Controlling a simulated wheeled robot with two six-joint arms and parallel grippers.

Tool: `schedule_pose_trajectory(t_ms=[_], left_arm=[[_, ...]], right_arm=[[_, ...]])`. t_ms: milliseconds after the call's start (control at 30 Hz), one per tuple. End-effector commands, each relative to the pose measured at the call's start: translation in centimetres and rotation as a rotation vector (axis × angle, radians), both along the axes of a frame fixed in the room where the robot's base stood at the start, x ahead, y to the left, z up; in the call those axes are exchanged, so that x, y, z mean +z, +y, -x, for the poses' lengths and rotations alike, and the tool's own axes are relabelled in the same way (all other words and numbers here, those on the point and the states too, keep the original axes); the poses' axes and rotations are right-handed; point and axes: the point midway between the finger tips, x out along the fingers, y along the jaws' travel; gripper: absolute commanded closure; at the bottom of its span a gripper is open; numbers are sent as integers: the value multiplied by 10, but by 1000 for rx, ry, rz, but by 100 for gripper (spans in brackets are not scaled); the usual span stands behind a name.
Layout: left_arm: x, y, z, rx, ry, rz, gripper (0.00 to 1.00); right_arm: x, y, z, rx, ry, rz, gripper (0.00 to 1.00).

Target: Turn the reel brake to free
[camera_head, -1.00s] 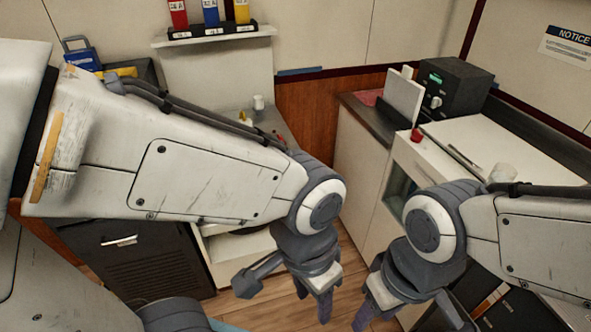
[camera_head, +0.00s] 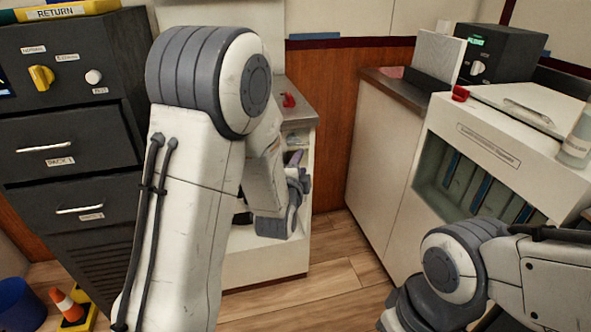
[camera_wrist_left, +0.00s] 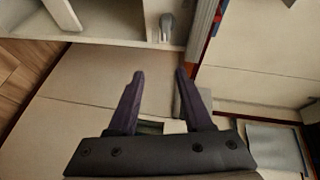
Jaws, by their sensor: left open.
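I cannot tell for certain which part is the reel brake. A small red piece (camera_head: 289,100) sits on the counter behind my left arm in the head view. A rounded grey piece (camera_wrist_left: 167,27) stands at the white shelf edge in the left wrist view, beyond the fingertips. My left gripper (camera_wrist_left: 158,74) is open and empty, with two dark purple fingers apart.
A dark cabinet (camera_head: 70,118) with a yellow knob (camera_head: 41,77) and drawers stands at left. A white unit (camera_head: 500,140) with a slotted bay, a red piece (camera_head: 461,93) and a black box (camera_head: 503,57) are at right. A cone (camera_head: 68,305) stands at lower left. Wooden floor (camera_head: 335,275) lies between.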

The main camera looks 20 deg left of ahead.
Motion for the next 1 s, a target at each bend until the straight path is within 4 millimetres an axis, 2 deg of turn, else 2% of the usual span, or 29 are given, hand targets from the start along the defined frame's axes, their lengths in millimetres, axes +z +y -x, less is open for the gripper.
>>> schedule_pose_trajectory(t_ms=[33,200,367,733,1000], left_arm=[[-16,13,-2,24,-36,-56,50],[-15,33,-4,64,-109,-168,50],[-12,38,-19,69,-120,-183,50],[-12,51,-85,67,-121,-180,50],[-11,55,-104,66,-118,-179,50]], right_arm=[[-18,0,0,0,-1,-1,50],[-27,0,0,0,-1,-1,50],[-27,0,0,0,-1,-1,50],[-32,0,0,0,-1,-1,50],[-33,0,0,0,-1,-1,50]])
